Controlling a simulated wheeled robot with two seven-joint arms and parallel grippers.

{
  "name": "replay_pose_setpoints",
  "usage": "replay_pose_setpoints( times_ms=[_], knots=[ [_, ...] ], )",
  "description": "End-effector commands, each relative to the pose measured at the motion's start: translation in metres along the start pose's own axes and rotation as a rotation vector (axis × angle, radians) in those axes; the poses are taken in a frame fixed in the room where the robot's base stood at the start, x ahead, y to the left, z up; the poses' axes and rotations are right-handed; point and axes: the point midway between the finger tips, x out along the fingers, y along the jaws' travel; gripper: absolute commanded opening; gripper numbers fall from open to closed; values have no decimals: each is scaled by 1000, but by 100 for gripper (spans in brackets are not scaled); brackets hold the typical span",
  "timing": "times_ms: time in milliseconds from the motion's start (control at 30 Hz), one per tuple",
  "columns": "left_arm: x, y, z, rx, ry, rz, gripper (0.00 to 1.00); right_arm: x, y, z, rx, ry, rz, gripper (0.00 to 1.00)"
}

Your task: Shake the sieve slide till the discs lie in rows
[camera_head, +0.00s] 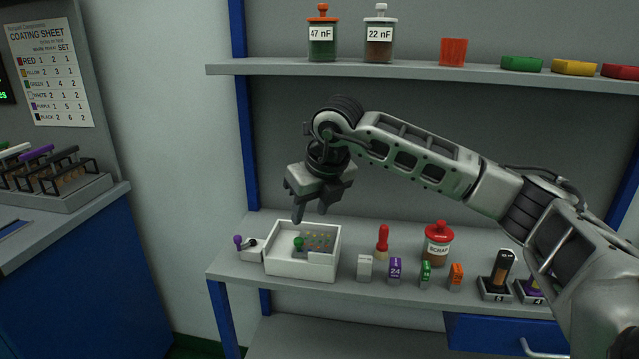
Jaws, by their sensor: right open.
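A white open box (303,264) stands on the left part of the bench shelf. Inside it is a grey perforated plate with small coloured discs (320,240) on it, and a green knob (298,243) near its left side. A small slide part with a purple knob (238,242) sticks out at the box's left. The discs are too small to tell how they lie. My right gripper (311,212) is open and empty, pointing down above the box's back edge, apart from it. My left gripper is out of view.
Right of the box stand a red-handled tool (382,243), several small coloured blocks (395,271), a red-lidded jar (438,243) and black stands (497,283). An upper shelf (420,70) holds jars and coloured dishes. A side bench (70,205) stands at left.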

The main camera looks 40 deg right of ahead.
Motion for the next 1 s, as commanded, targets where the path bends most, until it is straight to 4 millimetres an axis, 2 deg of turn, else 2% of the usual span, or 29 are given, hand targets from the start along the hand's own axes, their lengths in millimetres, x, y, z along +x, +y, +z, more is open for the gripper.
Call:
replay_pose_setpoints(
  times_ms=[33,200,433,733,767,800,833,867,933,967,1000],
  knots=[
    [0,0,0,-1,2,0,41,-13,-1,1,1,-6,-1,41],
    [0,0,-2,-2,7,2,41,-48,0,1,1,-3,0,41],
    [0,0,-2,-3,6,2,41,-72,-1,0,2,0,-1,41],
    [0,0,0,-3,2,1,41,-74,-1,0,2,1,-2,41],
    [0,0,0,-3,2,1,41,-74,-1,0,2,1,-2,38],
    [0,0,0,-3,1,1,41,-74,0,0,1,2,1,28],
    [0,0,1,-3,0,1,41,-72,2,-1,-3,4,8,28],
    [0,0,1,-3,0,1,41,-70,6,-2,-11,7,23,28],
    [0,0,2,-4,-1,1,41,-57,27,-7,-43,22,96,28],
    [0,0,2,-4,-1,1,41,-49,42,-12,-65,34,148,28],
    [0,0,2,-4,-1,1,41,-38,65,-20,-94,50,237,28]
  ],
)
